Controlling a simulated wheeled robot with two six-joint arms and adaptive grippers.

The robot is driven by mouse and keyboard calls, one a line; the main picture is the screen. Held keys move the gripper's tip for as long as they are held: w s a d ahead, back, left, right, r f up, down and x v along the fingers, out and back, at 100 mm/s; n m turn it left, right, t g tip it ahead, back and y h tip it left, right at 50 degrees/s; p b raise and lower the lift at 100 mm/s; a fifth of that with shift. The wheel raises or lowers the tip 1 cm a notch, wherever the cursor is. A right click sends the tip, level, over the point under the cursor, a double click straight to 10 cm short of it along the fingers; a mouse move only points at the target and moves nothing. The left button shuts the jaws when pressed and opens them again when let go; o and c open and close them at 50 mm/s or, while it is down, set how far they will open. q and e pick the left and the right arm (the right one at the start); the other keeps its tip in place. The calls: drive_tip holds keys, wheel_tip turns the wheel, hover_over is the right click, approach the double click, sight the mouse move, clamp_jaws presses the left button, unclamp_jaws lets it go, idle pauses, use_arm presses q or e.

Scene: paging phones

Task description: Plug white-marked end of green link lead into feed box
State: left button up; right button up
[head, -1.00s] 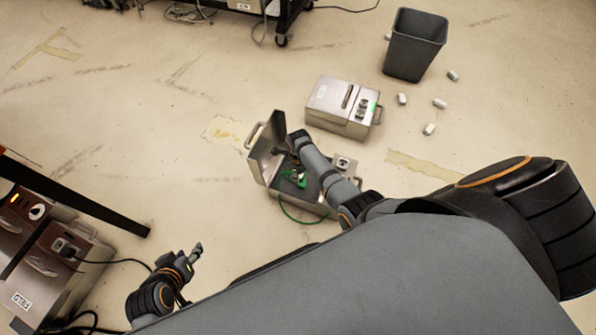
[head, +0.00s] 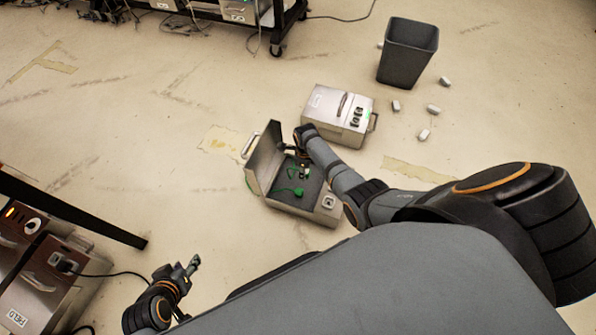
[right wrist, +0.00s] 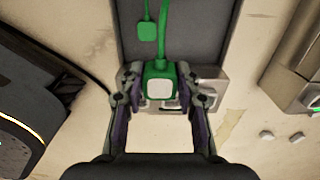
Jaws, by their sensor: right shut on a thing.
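My right gripper (right wrist: 160,95) is shut on the white-marked green plug (right wrist: 160,85) of the link lead. Its white face points toward the wrist camera. The lead (right wrist: 163,38) runs up from it, and the other green plug (right wrist: 147,31) hangs or lies over a dark surface. In the head view the right gripper (head: 303,165) is over an open metal case (head: 292,207), with a green plug (head: 299,191) inside.
A dark bin (head: 408,52) and several white pieces (head: 424,135) are on the floor at upper right. Metal units with a black cable (head: 120,274) stand at lower left. A wheeled rack (head: 278,30) is at the top. Floor left of the case is clear.

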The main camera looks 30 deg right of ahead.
drive_tip(key=w+d+b, duration=0.2)
drive_tip(key=w+d, duration=0.1)
drive_tip(key=d, duration=0.2)
drive_tip(key=shift+d, duration=0.35)
drive_tip(key=shift+s, duration=0.1)
drive_tip(key=w+d+b, duration=0.5)
drive_tip(key=d+b, duration=0.5)
drive_tip(key=shift+w+d, duration=0.2)
drive_tip(key=shift+d, duration=0.15)
